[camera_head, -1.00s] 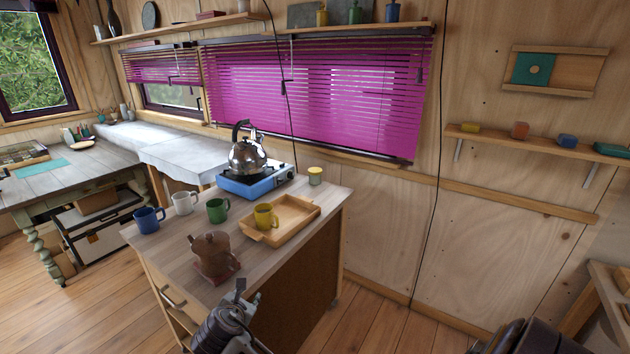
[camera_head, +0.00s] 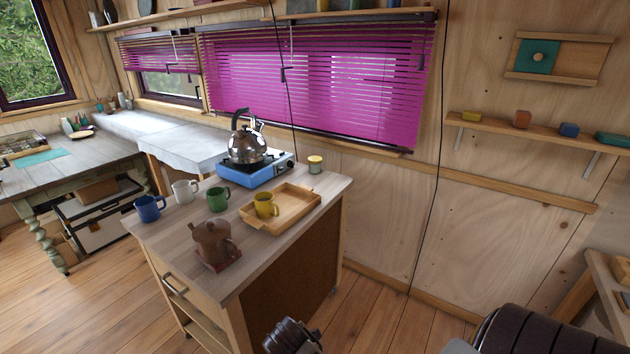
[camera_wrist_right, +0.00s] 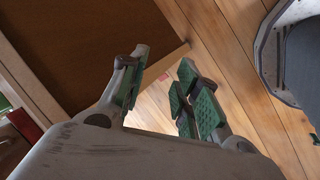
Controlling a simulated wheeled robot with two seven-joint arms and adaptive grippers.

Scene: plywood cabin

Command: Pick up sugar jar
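The sugar jar appears to be the small jar with a yellowish lid (camera_head: 315,164), upright at the back right corner of the wooden cart top (camera_head: 190,242). No gripper is near it. My right gripper (camera_wrist_right: 155,98) is open and empty in the right wrist view, above the plank floor and beside the cart's brown side panel. A dark ridged part of one of my arms shows at the bottom of the head view; I cannot tell which arm. No left gripper fingers show.
Left of the jar, a steel kettle (camera_head: 246,144) stands on a blue stove (camera_head: 237,177). A wooden tray (camera_head: 292,212) holds a yellow mug (camera_head: 265,205). Blue (camera_head: 149,209), white (camera_head: 185,191) and green (camera_head: 218,199) mugs and a brown pot (camera_head: 214,243) share the top. Wall is behind.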

